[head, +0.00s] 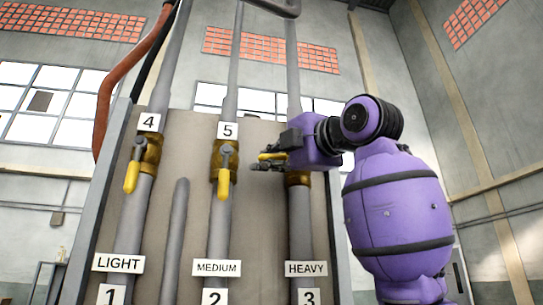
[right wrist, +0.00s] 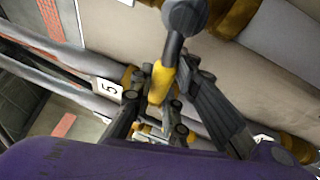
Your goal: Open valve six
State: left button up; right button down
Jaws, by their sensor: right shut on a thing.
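Valve six sits on the right-hand pipe, above the HEAVY label, mostly hidden behind my right gripper (head: 262,160) and purple wrist. Its yellow handle (head: 272,156) points left, across the pipe. In the right wrist view the handle (right wrist: 160,82) runs from a grey pivot (right wrist: 185,17) down between the fingers. My right gripper (right wrist: 155,115) is shut on this handle. The number label of valve six is hidden. My left gripper is not in view.
Valve four's yellow handle (head: 132,177) and valve five's yellow handle (head: 223,184) hang down along their pipes. Valve five stands just left of my right fingertips. Labels LIGHT (head: 118,263), MEDIUM (head: 217,268) and HEAVY (head: 306,269) are below. A beige panel (head: 262,230) backs the pipes.

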jog(key=shift+w+d+f+n+g+h, duration=0.1)
jog(key=shift+d+f+n+g+h, duration=0.2)
jog(key=shift+f+n, duration=0.45)
jog(key=shift+d+f+n+g+h, duration=0.1)
jog(key=shift+f+n+g, duration=0.35)
jog(key=shift+n, duration=0.6)
jog(key=shift+w+d+f+n+g+h, duration=0.1)
jog(key=shift+d+f+n+g, duration=0.15)
jog(key=shift+f+n, duration=0.55)
jog(key=shift+r, duration=0.15)
jog(key=c, duration=1.7)
grip_release()
jog(key=shift+s, duration=0.1)
jog(key=shift+s, duration=0.1)
jog(key=v, duration=1.2)
jog(key=shift+r, duration=0.15)
jog(key=shift+c, duration=0.5)
